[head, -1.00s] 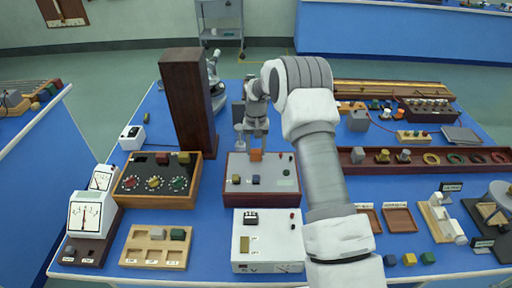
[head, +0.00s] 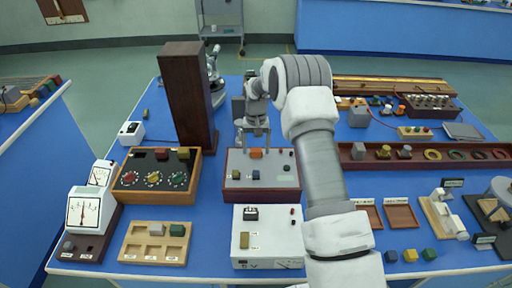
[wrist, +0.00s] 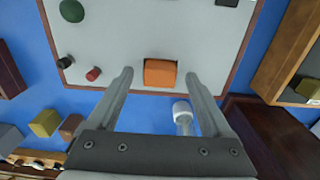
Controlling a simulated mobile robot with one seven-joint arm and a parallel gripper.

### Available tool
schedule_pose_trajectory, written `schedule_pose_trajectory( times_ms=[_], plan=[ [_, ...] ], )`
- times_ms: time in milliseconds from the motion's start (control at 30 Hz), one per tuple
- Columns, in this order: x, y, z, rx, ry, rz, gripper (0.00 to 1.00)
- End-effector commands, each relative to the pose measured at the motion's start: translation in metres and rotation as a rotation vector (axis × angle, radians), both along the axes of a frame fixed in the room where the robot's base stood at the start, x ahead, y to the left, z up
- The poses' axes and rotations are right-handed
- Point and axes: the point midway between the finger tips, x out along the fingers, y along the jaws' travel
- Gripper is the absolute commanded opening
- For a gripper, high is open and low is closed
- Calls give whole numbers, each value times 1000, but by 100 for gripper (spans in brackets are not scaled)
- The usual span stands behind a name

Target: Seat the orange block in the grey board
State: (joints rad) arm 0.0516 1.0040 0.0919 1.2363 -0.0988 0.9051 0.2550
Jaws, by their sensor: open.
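The orange block (head: 256,153) is at the far edge of the grey board (head: 262,180), near its middle. In the wrist view the orange block (wrist: 160,73) lies just ahead of and between my fingertips, with a gap on each side. The grey board (wrist: 150,30) has a brown rim and bears a green knob (wrist: 72,10), a red peg (wrist: 93,73) and a dark peg (wrist: 65,62). My gripper (wrist: 159,77) is open and empty above the board's far edge; in the head view it (head: 253,142) points down.
A tall dark brown tower (head: 187,100) stands close to the left of my gripper. A wooden box with dials (head: 155,183) lies left of the board, and a white meter box (head: 268,240) in front. A long dark red tray (head: 345,156) runs to the right behind my arm.

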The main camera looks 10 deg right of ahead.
Motion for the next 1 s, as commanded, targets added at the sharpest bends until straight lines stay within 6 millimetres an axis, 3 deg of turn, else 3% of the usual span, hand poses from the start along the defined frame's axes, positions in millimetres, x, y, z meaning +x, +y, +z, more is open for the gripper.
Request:
schedule_pose_trajectory(
  times_ms=[267,800,1000],
  plan=[
    [1,0,14,0,-2,0,84],
    [1,0,138,-1,-4,0,84],
    [0,0,166,0,-1,-1,84]
  ],
)
